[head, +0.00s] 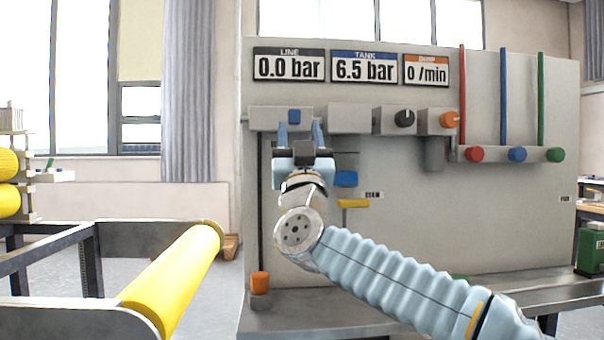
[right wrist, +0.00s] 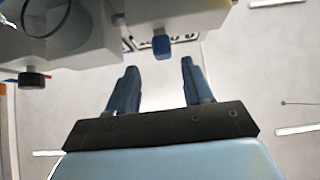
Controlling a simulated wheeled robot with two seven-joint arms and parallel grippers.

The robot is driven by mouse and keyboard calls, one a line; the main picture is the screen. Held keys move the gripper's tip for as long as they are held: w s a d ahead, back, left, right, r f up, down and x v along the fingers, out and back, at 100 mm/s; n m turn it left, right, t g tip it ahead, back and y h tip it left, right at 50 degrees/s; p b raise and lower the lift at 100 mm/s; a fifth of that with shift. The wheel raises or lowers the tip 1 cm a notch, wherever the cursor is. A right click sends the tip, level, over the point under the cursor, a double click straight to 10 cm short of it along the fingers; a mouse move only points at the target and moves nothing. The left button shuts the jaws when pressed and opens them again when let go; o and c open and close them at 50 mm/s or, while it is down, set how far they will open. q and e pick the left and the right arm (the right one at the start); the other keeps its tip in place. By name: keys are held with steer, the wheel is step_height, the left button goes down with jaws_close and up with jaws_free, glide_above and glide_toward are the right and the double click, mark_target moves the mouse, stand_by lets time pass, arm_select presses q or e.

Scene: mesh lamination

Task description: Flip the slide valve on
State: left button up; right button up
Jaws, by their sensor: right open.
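A small blue slider (head: 294,116), which looks like the slide valve's, sits on a grey block (head: 262,119) at the upper left of the grey panel. It also shows in the right wrist view (right wrist: 162,46), just beyond the fingertips. My right gripper (head: 300,129) is open and empty, its two blue fingers pointing up at the panel. In the head view the slider lies between the fingertips, nearer the left one. In the right wrist view the fingers (right wrist: 159,72) stand on either side of the slider's line and appear short of it. My left gripper is not in view.
The displays read LINE 0.0 bar (head: 289,68), TANK 6.5 bar (head: 364,68) and 0 /min (head: 427,70). A black knob (head: 404,118) and an orange knob (head: 449,119) are to the right. A yellow lever (head: 353,203) and blue block (head: 346,179) sit below. A yellow roller (head: 175,280) stands left.

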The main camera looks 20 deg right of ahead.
steer(key=b+v, duration=0.2)
steer(key=v, duration=0.6)
steer(key=shift+s, duration=0.1)
